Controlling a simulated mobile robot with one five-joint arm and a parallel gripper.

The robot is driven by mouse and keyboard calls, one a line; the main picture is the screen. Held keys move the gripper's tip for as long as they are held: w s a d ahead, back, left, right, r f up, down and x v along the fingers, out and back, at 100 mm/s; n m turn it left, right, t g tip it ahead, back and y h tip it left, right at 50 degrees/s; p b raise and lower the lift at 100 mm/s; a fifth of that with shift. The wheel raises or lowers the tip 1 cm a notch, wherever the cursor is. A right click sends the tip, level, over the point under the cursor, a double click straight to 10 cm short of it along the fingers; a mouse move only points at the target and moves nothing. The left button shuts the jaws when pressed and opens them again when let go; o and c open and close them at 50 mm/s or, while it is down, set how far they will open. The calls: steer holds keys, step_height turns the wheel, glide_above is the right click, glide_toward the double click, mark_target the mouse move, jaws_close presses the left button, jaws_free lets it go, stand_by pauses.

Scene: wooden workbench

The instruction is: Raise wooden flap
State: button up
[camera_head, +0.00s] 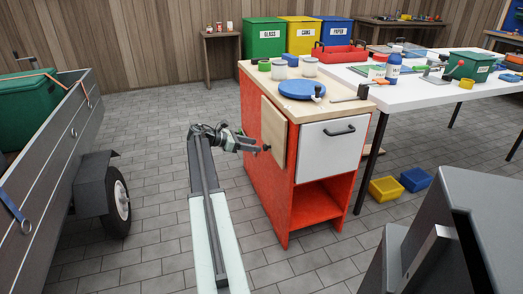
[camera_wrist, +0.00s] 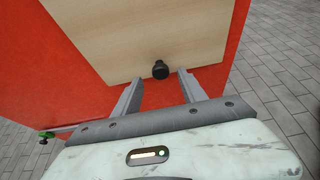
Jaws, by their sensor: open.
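The wooden flap (camera_head: 273,134) is a pale panel hanging down on the left side of the red workbench cabinet (camera_head: 252,110). It also fills the upper middle of the wrist view (camera_wrist: 150,30). A black knob (camera_wrist: 160,69) sits near its lower edge; it also shows in the head view (camera_head: 266,148). My gripper (camera_head: 256,147) is at the flap's lower left in the head view. In the wrist view my gripper (camera_wrist: 160,80) is open, with one finger on each side of the knob and nothing held. I cannot tell whether the fingers touch the knob.
The cabinet's wooden top carries a blue disc (camera_head: 299,89) and jars. A white drawer (camera_head: 330,146) faces front. A grey trailer (camera_head: 50,165) stands at left, with clear paved floor between. A white table (camera_head: 430,92) with tools is at right.

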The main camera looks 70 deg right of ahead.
mark_target(269, 132)
steer(key=b+x, duration=0.1)
steer(key=x, duration=0.3)
steer(key=shift+s+d+f, duration=0.15)
steer(key=shift+s, duration=0.05)
steer(key=shift+c, duration=0.3)
jaws_close()
stand_by(0.8)
